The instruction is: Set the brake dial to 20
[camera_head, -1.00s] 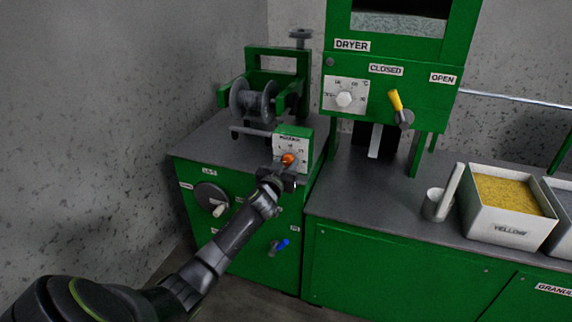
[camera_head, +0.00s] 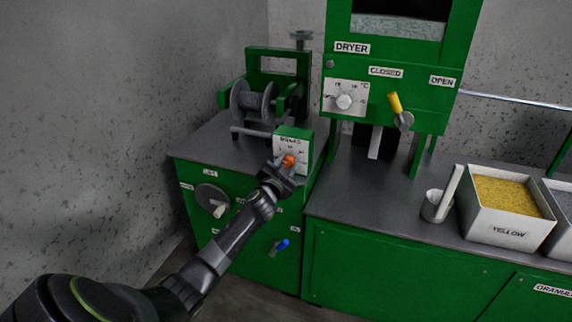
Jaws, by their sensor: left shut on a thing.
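The brake dial has an orange knob (camera_head: 288,161) on a white scale plate (camera_head: 303,153), set on the front of a small green box (camera_head: 296,133). My left gripper (camera_head: 284,167) is at the knob, shut on it from the front. The gripper covers part of the knob and the lower part of the plate. The scale marks are too small to read, so I cannot tell the setting. My right gripper is not in view.
A spool (camera_head: 254,102) in a green frame stands behind the dial box. The dryer's temperature dial (camera_head: 344,101) and yellow lever (camera_head: 396,102) are to the right. A scoop (camera_head: 442,196) and a bin of yellow granules (camera_head: 508,210) stand on the right counter.

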